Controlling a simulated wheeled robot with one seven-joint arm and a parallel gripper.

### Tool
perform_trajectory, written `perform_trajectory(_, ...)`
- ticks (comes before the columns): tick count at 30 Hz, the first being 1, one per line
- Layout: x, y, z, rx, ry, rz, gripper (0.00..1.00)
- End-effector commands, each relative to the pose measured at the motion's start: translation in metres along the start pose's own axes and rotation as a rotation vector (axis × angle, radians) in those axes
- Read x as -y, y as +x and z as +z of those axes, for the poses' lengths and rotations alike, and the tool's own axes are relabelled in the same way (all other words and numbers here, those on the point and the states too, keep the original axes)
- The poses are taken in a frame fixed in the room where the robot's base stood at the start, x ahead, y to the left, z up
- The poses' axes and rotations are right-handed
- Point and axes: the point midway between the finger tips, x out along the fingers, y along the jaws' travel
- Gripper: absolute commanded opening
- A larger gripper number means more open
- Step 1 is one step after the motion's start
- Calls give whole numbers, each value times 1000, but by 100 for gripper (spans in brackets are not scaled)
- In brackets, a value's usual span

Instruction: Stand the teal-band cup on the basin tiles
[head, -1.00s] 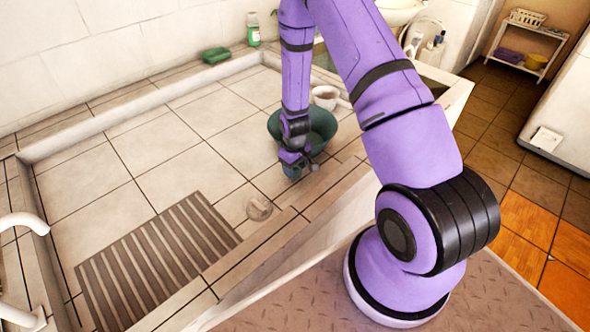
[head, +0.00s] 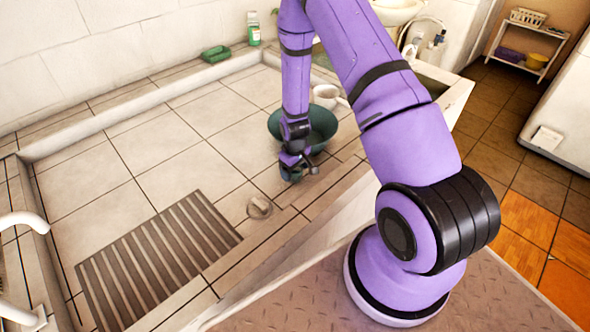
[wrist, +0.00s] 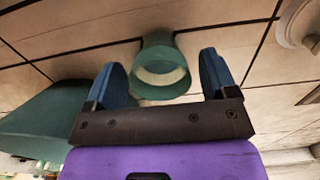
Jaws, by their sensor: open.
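The teal cup (wrist: 151,48), with a pale inside, shows in the wrist view just beyond my fingertips, its mouth facing the camera. In the head view it is a small teal shape (head: 291,175) under my gripper, partly covered by it. I cannot tell whether it stands upright or lies tilted. My gripper (head: 293,168) is open above the basin tiles (head: 165,150). In the wrist view its two blue fingers (wrist: 162,62) are on either side of the cup, with gaps between them and it.
A dark green bowl (head: 320,126) stands close behind my gripper, with a white mug (head: 326,96) beyond. A round drain (head: 259,207) and a slatted grate (head: 160,260) lie front left. A green soap dish (head: 216,54) and a bottle (head: 254,29) are at the back. The left tiles are clear.

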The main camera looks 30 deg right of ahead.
Motion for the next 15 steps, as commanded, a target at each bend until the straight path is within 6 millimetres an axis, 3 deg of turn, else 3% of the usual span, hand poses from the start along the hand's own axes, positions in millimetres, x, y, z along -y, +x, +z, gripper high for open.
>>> perform_trajectory(15, 0, -77, -1, -3, 0, 1, 79)
